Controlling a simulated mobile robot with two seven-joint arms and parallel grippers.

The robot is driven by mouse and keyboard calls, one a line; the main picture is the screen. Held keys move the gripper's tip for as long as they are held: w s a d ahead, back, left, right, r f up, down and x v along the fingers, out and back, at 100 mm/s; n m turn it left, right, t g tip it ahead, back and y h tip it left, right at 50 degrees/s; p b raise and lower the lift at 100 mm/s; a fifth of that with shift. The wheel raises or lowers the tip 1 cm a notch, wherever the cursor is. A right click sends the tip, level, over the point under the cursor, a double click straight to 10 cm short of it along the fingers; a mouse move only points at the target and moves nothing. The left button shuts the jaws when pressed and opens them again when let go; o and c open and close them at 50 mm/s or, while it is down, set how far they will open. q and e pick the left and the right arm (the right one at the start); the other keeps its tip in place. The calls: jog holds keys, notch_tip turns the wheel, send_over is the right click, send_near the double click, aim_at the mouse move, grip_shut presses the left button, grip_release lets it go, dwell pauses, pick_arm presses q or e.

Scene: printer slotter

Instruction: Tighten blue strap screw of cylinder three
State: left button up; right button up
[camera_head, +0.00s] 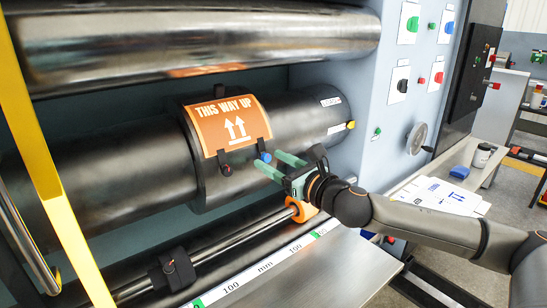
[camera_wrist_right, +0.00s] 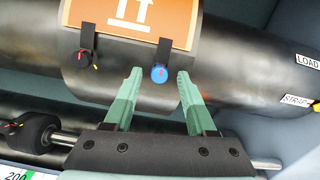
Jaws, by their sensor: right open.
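The blue strap screw (camera_head: 265,156) hangs at the end of a short black strap on the black cylinder, below the orange "THIS WAY UP" sheet (camera_head: 228,122). In the right wrist view the blue screw (camera_wrist_right: 159,74) shows between the two fingertips, with clear gaps on both sides. My right gripper (camera_head: 267,160) is open and empty, its green fingers pointing at the cylinder (camera_head: 110,167) near the screw. Contact with the screw cannot be told. A second strap with a black and red screw (camera_head: 227,170) hangs to the left. My left gripper is not in view.
A shiny metal roller (camera_head: 200,42) lies above the cylinder. A thin rod with an orange collar (camera_head: 302,209) and a grey ledge (camera_head: 310,270) with a ruler lie below. A yellow upright (camera_head: 40,160) stands at left. A panel with colored knobs (camera_head: 405,85) stands right.

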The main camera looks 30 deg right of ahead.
jog(key=shift+c, duration=0.2)
grip_shut()
dwell(0.4)
